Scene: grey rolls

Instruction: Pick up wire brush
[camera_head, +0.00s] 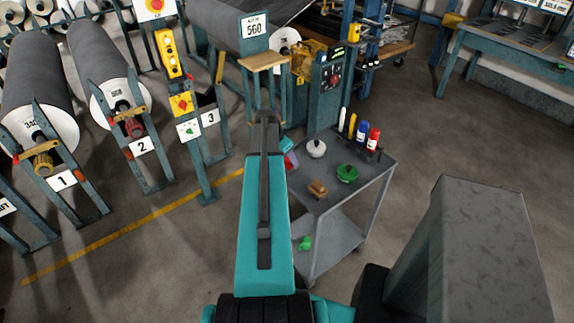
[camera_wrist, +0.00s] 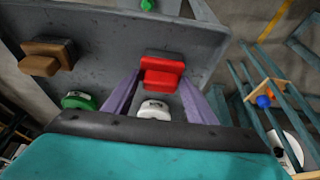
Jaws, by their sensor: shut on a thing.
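A red, block-shaped thing with a raised grip, which I take for the wire brush (camera_wrist: 163,68), is between the two purple-grey fingers of my gripper (camera_wrist: 160,84) in the wrist view. The fingers are shut on its sides. Its underside and any bristles are hidden, and I cannot tell whether it touches the cart top. In the head view a small red part of the brush (camera_head: 290,161) shows beside my arm, at the left edge of the grey cart (camera_head: 325,215). My arm hides most of the gripper there.
Near the brush are a white round container (camera_head: 316,148), a green round thing (camera_head: 347,173) and a brown block (camera_head: 317,188). Several bottles and markers (camera_head: 360,133) stand at the cart's back. A small green thing (camera_head: 305,243) is on the lower shelf.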

